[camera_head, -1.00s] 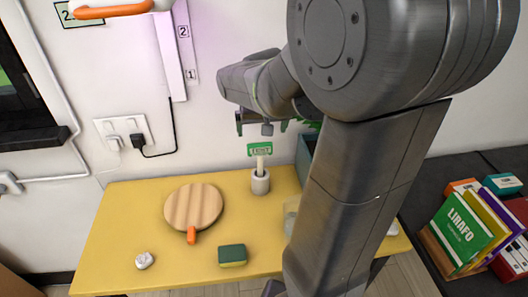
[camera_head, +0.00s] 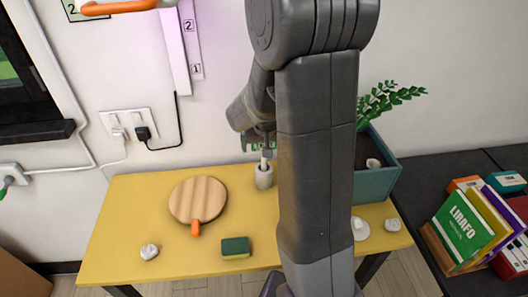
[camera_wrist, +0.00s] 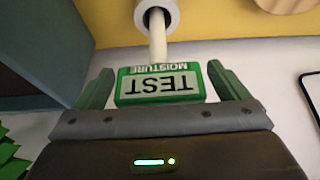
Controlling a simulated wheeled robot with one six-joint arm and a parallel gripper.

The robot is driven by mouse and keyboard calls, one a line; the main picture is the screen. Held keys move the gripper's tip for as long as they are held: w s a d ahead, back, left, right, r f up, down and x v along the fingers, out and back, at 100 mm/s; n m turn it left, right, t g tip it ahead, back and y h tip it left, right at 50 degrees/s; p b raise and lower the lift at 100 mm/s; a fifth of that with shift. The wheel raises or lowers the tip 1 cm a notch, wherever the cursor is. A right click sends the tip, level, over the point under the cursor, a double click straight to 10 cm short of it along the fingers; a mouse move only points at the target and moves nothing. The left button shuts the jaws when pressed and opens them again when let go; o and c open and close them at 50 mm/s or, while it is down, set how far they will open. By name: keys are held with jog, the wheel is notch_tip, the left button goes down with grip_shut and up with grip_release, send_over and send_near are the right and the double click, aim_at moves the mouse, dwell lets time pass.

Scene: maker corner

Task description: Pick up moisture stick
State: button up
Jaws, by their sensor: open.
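The moisture stick has a green head with a pale label reading "MOISTURE TEST" (camera_wrist: 160,84) and a cream stem. In the head view its stem (camera_head: 264,163) stands upright in a small grey cup (camera_head: 264,178) on the yellow table. The cup also shows at the top of the wrist view (camera_wrist: 150,9). My gripper (camera_wrist: 166,82) is open, with one green finger on each side of the stick's head. I cannot tell whether a finger touches it. In the head view my gripper (camera_head: 260,140) is at the stick's top, partly hidden by my arm.
On the yellow table (camera_head: 150,210) lie a round wooden board (camera_head: 198,199), a green and yellow sponge (camera_head: 236,247) and a white lump (camera_head: 149,251). A teal planter (camera_head: 378,182) with a leafy plant stands right. Books (camera_head: 462,228) stand on the dark surface.

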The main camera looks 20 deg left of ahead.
jog(key=shift+c, duration=0.4)
jog(key=c, duration=1)
notch_tip(320, 180, up, 10)
jog(key=shift+r, duration=0.1)
notch_tip(320, 180, up, 8)
jog(key=p, duration=0.6)
jog(key=shift+r, duration=0.15)
